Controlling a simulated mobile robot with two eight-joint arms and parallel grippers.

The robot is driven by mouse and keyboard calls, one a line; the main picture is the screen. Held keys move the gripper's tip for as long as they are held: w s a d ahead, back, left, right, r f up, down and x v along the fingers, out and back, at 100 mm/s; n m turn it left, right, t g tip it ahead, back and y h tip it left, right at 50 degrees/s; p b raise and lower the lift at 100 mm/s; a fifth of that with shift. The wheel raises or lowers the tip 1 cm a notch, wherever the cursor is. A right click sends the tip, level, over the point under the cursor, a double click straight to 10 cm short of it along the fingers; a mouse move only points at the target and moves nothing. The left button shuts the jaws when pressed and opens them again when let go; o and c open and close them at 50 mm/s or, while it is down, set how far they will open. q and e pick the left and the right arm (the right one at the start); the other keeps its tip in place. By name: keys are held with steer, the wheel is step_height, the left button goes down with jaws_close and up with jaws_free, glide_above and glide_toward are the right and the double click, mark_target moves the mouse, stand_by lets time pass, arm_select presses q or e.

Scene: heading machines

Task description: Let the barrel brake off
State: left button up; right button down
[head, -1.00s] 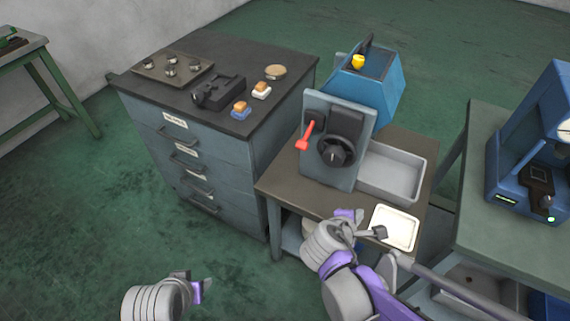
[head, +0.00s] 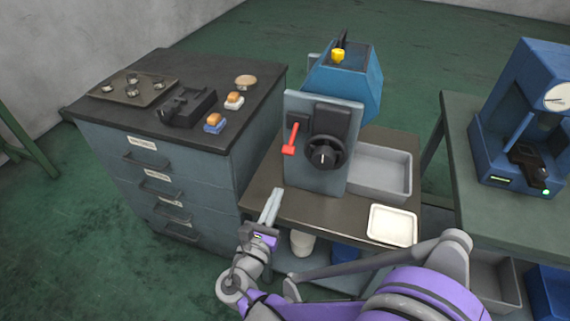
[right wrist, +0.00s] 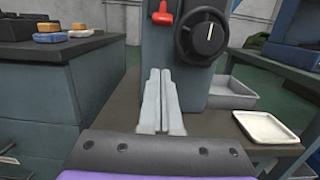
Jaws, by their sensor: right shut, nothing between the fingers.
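The barrel machine is a blue hopper-like drum (head: 345,85) behind a grey upright panel (head: 318,178) on a small table. A red lever (head: 291,140) hangs at the panel's left side, its red knob at the lower end. A black dial (head: 323,153) sits right of it. In the right wrist view the red knob (right wrist: 162,17) is at the top, above my fingertips, with the dial (right wrist: 202,36) beside it. My right gripper (head: 272,204) is shut and empty, in front of and below the lever, apart from it; its fingers also show in the right wrist view (right wrist: 161,95). My left gripper is out of view.
A grey bin (head: 382,172) and a white tray (head: 392,225) stand right of the panel. A drawer cabinet (head: 180,185) with small items on top stands close on the left. A blue press (head: 520,110) stands on the right bench. The table front (head: 262,197) left of the panel is clear.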

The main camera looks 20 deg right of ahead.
mark_target(292, 138)
steer(key=w+d+r, duration=0.4)
steer(key=w, duration=0.3)
steer(key=shift+d+r+p, duration=0.3)
steer(key=shift+p, duration=0.1)
steer(key=shift+s, duration=0.1)
